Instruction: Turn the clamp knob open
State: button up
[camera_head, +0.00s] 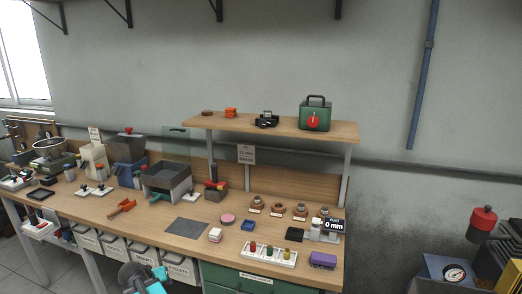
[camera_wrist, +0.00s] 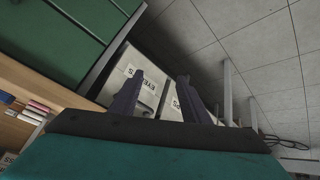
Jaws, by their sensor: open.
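No part is clearly marked as the clamp knob, and I cannot tell which one it is. A small device with a red top (camera_head: 215,183) stands mid-bench below the shelf. A red round knob (camera_head: 313,121) sits on the front of a green case on the shelf. A red-topped unit (camera_head: 483,220) stands at the far right. My gripper (camera_wrist: 158,95) is open and empty in the wrist view, its two dark fingers apart in front of labelled bins. In the head view, my teal and dark arm shows low, in front of the bench, away from all three red parts.
Labelled bins (camera_head: 146,258) and green drawers (camera_head: 240,278) sit below. A raised shelf (camera_head: 270,126) overhangs the back.

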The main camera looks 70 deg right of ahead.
jog(key=s+d+r+m+h, duration=0.2)
jog(key=d+r+m+h, duration=0.1)
jog(key=d+r, duration=0.85)
jog(key=m+g+h+b, duration=0.1)
jog(key=m+g+h, duration=0.1)
jog(key=m+h, duration=0.6)
send_near(262, 123)
jog(key=a+n, duration=0.1)
jog(key=a, duration=0.4)
jog(key=shift+s+f+h, duration=0.2)
jog(key=shift+s+h, duration=0.1)
jog(key=shift+s, duration=0.05)
jog(key=shift+d+p, duration=0.15)
jog(key=shift+p, duration=0.15)
jog(key=shift+w+d+p, duration=0.15)
jog(key=shift+d+p, duration=1.25)
jog(key=shift+d, duration=0.85)
jog(key=shift+w+d+p, duration=0.15)
jog(key=shift+d+p, duration=1.3)
jog(key=shift+d, duration=0.75)
jog(key=shift+w+d+p, duration=0.15)
jog(key=shift+d+p, duration=1.25)
jog(key=shift+d, duration=0.85)
